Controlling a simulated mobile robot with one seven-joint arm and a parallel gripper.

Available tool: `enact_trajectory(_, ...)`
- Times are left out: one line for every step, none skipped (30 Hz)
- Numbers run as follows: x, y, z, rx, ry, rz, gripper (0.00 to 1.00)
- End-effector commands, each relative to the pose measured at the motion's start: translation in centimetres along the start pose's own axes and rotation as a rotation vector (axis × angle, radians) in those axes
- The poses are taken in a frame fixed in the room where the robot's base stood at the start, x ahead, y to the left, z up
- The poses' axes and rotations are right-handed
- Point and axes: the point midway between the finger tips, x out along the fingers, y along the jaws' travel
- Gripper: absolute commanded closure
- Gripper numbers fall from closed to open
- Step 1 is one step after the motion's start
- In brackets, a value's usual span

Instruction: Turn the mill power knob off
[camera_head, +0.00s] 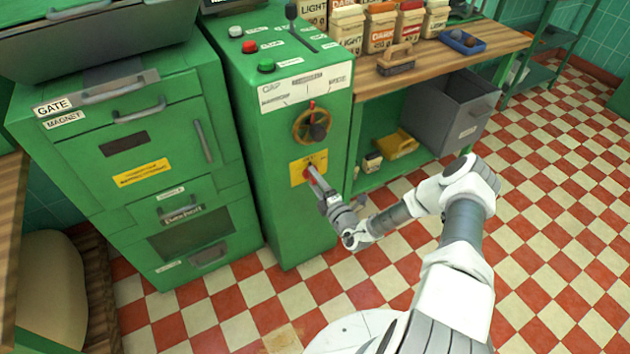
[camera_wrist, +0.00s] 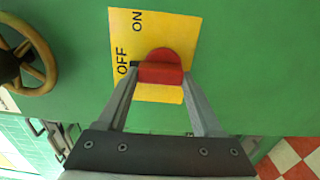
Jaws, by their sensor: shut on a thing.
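The red mill power knob (camera_head: 307,171) sits on a yellow plate (camera_head: 298,179) on the front of the green mill cabinet (camera_head: 300,232), below the handwheel. In the wrist view, the knob (camera_wrist: 162,60) shows a round red base with a raised red grip bar lying crosswise. The bar's left end lies near the word OFF on the yellow plate (camera_wrist: 152,25); ON is printed above it. My gripper (camera_wrist: 160,77) has its two fingers closed on either side of the bar. It also shows in the head view (camera_head: 313,176), reaching the knob from the right.
A brass handwheel (camera_head: 312,124) sits just above the plate. A lever (camera_head: 291,12) and several push buttons are on the cabinet top. To the right stand a wooden bench (camera_head: 480,52) and a grey bin (camera_head: 457,112). The checkered floor in front is open.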

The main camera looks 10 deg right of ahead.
Motion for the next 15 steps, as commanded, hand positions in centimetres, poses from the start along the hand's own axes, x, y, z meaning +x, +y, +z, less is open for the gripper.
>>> enact_trajectory(-0.07,-0.07,0.09,-0.003,-0.001,-0.001,0.31)
enact_trajectory(-0.07,-0.07,0.09,-0.003,-0.001,-0.001,0.25)
enact_trajectory(-0.07,-0.07,0.09,-0.003,-0.001,-0.001,0.18)
enact_trajectory(-0.07,-0.07,0.08,-0.002,-0.001,-0.001,0.13)
enact_trajectory(-0.06,-0.06,0.08,-0.002,-0.001,-0.001,0.07)
enact_trajectory(-0.05,-0.05,0.07,-0.002,-0.001,-0.001,0.03)
enact_trajectory(-0.05,-0.04,0.06,-0.002,-0.001,-0.001,0.03)
enact_trajectory(-0.04,-0.04,0.06,-0.001,-0.001,-0.001,0.03)
enact_trajectory(-0.04,-0.03,0.05,-0.001,-0.001,-0.001,0.03)
enact_trajectory(-0.03,-0.03,0.04,-0.001,-0.001,-0.001,0.03)
enact_trajectory(-0.03,-0.03,0.04,-0.001,0.000,-0.001,0.03)
enact_trajectory(-0.03,-0.02,0.03,-0.001,0.000,0.000,0.03)
enact_trajectory(-0.03,-0.02,0.03,-0.001,0.000,0.000,0.03)
enact_trajectory(-0.05,-0.01,0.03,0.000,0.000,0.000,0.03)
enact_trajectory(-0.15,-0.01,0.04,0.000,-0.001,-0.001,0.03)
